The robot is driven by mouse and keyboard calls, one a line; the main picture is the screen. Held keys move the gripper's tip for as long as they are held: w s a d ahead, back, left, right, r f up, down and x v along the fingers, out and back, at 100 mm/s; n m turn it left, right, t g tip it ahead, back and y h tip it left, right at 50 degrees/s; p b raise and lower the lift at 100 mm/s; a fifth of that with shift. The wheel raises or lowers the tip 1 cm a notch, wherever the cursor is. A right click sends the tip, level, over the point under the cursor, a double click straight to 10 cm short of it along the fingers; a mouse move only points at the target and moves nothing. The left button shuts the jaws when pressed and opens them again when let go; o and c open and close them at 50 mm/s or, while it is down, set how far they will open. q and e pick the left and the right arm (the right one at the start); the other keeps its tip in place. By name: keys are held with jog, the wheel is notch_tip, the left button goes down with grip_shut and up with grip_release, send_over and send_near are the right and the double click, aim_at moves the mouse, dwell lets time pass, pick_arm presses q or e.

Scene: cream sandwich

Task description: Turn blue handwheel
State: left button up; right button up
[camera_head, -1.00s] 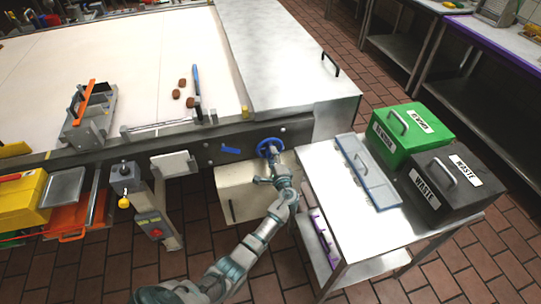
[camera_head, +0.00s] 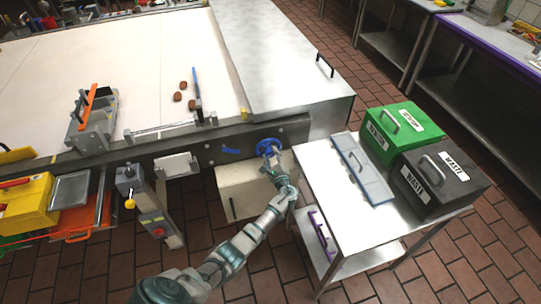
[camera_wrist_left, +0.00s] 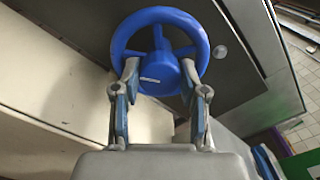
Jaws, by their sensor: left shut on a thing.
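The blue handwheel (camera_head: 268,146) is mounted on the dark front rail of the long table, near its right end. In the left wrist view the handwheel (camera_wrist_left: 160,15) fills the upper middle, with its rim, spokes and round hub visible. My left gripper (camera_head: 271,157) is at the wheel. In the left wrist view the fingers of my left gripper (camera_wrist_left: 159,72) sit on both sides of the hub, at the wheel's near side, and are shut on the wheel. The exact finger contact is partly hidden. My right gripper is not in view.
A blue lever (camera_head: 231,150) sits left of the wheel on the rail. A cream box (camera_head: 240,190) is below it. A steel side table (camera_head: 345,232) with a green bin (camera_head: 400,128) and a black waste bin (camera_head: 440,178) stands close on the right.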

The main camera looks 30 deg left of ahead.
pick_arm(q)
jog(key=shift+d+f, duration=0.1)
jog(key=shift+f, duration=0.1)
jog(key=o, duration=1)
jog(key=shift+o, duration=0.7)
jog(key=shift+w+f, duration=0.1)
jog(key=shift+w, duration=0.05)
jog(key=shift+s+d, duration=0.1)
jog(key=shift+s, duration=0.15)
jog(key=v, duration=1.1)
jog(key=shift+s+d, duration=0.15)
jog(key=shift+d, duration=0.05)
